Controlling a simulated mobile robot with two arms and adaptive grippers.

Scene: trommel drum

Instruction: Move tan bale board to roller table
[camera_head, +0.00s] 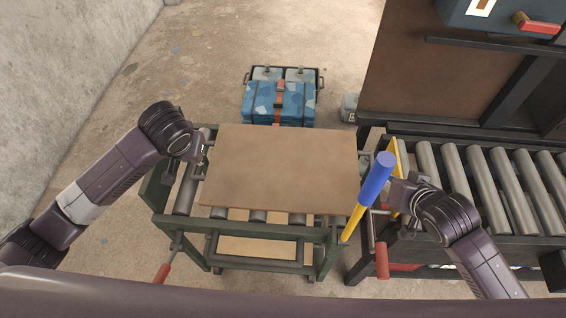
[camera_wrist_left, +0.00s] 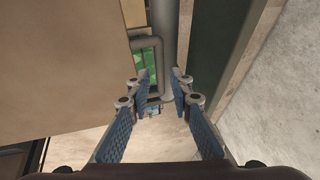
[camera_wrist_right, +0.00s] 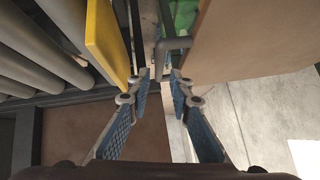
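The tan bale board (camera_head: 285,165) lies flat on a green-framed roller cart (camera_head: 270,233). Its edge also shows in the left wrist view (camera_wrist_left: 60,60) and the right wrist view (camera_wrist_right: 240,50). The roller table (camera_head: 490,185) with grey rollers stands to the right of the cart. My left gripper (camera_wrist_left: 160,83) is open at the cart's left side, beside the board, with a grey bent bar between or just beyond its fingertips. My right gripper (camera_wrist_right: 159,82) is open at the cart's right side, near another grey bent bar (camera_wrist_right: 172,44). Contact with either bar is unclear.
A yellow plate (camera_wrist_right: 106,40) edges the roller table. Blue patterned cases (camera_head: 280,98) lie on the floor behind. A dark brown machine (camera_head: 435,75) stands behind the rollers.

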